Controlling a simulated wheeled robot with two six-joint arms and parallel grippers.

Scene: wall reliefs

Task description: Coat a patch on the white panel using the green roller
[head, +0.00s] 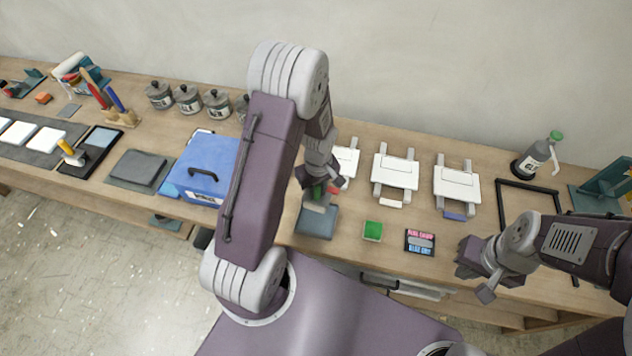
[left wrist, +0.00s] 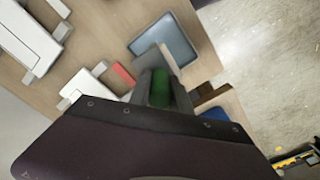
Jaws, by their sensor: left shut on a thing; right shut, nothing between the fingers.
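My left gripper (head: 314,193) is shut on the green roller (head: 318,190), over the blue-grey tray (head: 316,221). The green part also shows between the fingers in the left wrist view (left wrist: 160,88); the fingers hide much of it. I cannot tell whether it touches the tray (left wrist: 166,50). Three white-faced panels stand to its right: one with a red tab (head: 346,160), partly hidden by my arm, one with a whitish tab (head: 395,172), and one with a blue tab (head: 457,185). My right gripper (head: 476,277) is shut and empty, near the front edge.
A green square block (head: 373,230) and a small sign (head: 420,241) lie in front of the panels. A blue box (head: 204,168) stands left of my left arm. A black frame (head: 528,187) and a bottle (head: 536,158) are at the right. The wall rises behind the bench.

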